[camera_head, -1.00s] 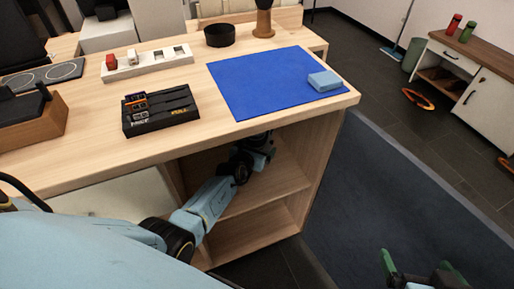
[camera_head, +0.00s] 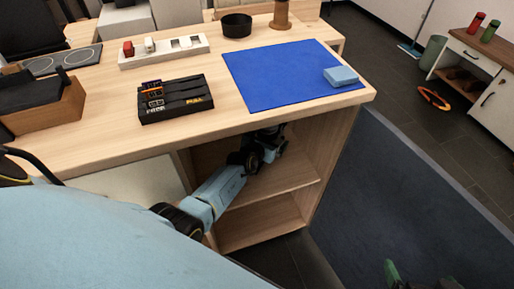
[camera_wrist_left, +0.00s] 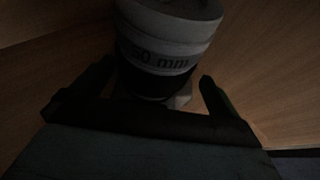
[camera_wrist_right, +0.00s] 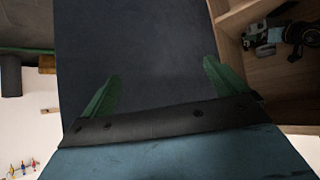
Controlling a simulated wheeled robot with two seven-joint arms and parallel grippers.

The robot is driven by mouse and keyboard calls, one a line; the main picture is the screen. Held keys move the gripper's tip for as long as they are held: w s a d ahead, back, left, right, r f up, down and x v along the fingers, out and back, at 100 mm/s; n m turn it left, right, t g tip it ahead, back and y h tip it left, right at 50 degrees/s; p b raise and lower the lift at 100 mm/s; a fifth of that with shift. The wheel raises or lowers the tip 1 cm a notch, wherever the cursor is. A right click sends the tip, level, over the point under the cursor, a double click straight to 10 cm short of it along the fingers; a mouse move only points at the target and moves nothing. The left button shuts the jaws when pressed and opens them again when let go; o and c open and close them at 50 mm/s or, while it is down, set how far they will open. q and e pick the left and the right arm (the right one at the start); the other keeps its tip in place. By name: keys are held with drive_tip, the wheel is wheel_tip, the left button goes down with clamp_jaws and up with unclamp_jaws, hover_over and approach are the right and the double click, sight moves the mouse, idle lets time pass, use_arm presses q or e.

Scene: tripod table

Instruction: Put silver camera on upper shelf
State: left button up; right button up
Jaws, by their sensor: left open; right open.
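The silver camera (camera_wrist_left: 170,28) shows its lens barrel marked "50 mm" close up in the left wrist view. It sits between the spread fingers of my left gripper (camera_wrist_left: 156,78); contact with them cannot be made out. My left gripper also shows in the head view (camera_head: 270,145), inside the table's upper compartment, above the upper shelf (camera_head: 285,182). In the right wrist view the camera (camera_wrist_right: 262,34) is by that gripper inside the compartment. My right gripper (camera_wrist_right: 161,70) is open and empty, away from the shelves over the dark mat.
The tabletop (camera_head: 95,135) is just above my left gripper, and a lower shelf (camera_head: 265,225) is below. On top are a blue mat (camera_head: 275,75) with a light-blue block (camera_head: 340,76), a black organizer (camera_head: 178,100) and a black bowl (camera_head: 236,25).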

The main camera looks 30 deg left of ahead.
use_arm(q)
drive_tip(key=p+v, duration=0.1)
drive_tip(key=v, duration=0.1)
drive_tip(key=p+v, duration=0.1)
drive_tip(key=shift+s+r+p, duration=0.25)
drive_tip(key=shift+r+p, duration=0.1)
drive_tip(key=shift+r, duration=0.05)
use_arm(e)
drive_tip(key=s+d+f+g+h, duration=0.2)
drive_tip(key=s+d+f+g, duration=0.3)
drive_tip(key=s, duration=0.4)
use_arm(q)
drive_tip(key=p+v, duration=0.4)
drive_tip(key=v, duration=0.4)
drive_tip(key=shift+s, duration=0.2)
use_arm(e)
wheel_tip(320, 180, down, 12)
drive_tip(key=d+g, duration=0.1)
drive_tip(key=d, duration=0.2)
drive_tip(key=shift+w+r+g+h, duration=0.15)
drive_tip(key=shift+w+g+h, duration=0.15)
drive_tip(key=shift+w, duration=0.15)
use_arm(q)
drive_tip(key=shift+s+d+p, duration=0.1)
drive_tip(key=shift+p, duration=0.2)
use_arm(e)
drive_tip(key=shift+a, duration=0.1)
